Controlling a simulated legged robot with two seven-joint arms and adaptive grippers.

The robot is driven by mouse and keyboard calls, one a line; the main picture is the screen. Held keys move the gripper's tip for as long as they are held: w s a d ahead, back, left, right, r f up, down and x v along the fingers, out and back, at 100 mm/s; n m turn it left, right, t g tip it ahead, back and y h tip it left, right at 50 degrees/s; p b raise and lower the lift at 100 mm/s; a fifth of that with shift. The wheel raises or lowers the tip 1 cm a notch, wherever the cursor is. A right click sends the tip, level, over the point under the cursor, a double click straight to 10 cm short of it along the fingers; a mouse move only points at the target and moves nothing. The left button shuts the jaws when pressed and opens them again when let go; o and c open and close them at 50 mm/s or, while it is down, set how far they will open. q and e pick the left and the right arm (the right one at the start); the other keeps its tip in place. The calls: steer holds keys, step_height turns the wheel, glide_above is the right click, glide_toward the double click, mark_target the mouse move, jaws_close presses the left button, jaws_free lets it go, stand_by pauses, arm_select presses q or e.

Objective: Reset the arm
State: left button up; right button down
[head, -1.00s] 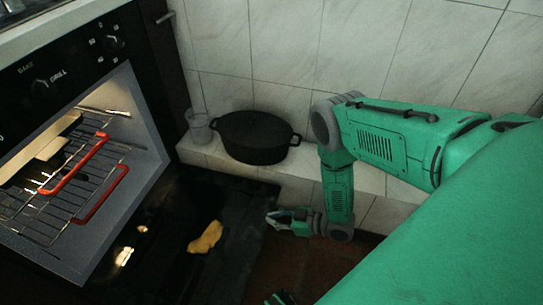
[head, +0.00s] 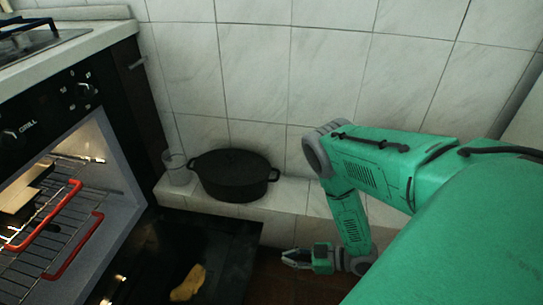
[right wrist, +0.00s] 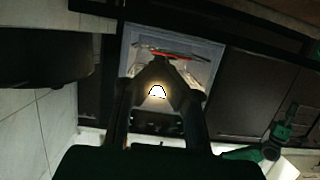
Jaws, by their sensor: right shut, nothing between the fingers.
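My right gripper (head: 290,258) is shut and empty, at the end of the bent green right arm, just right of the open oven door (head: 215,255). Its closed fingers also show in the right wrist view (right wrist: 158,65), with the lit oven behind them. My left gripper is not in the head view. A dark lidded pot (head: 235,176) stands on the tiled ledge (head: 288,197), behind and left of the right gripper, apart from it.
The oven stands open at left, with red handles (head: 62,215) on its rack. A yellow cloth-like item (head: 187,284) lies on the lowered door. A clear glass (head: 176,168) stands left of the pot. White tiled wall (head: 270,75) closes off the back.

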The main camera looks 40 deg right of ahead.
steer(key=shift+v, duration=0.95)
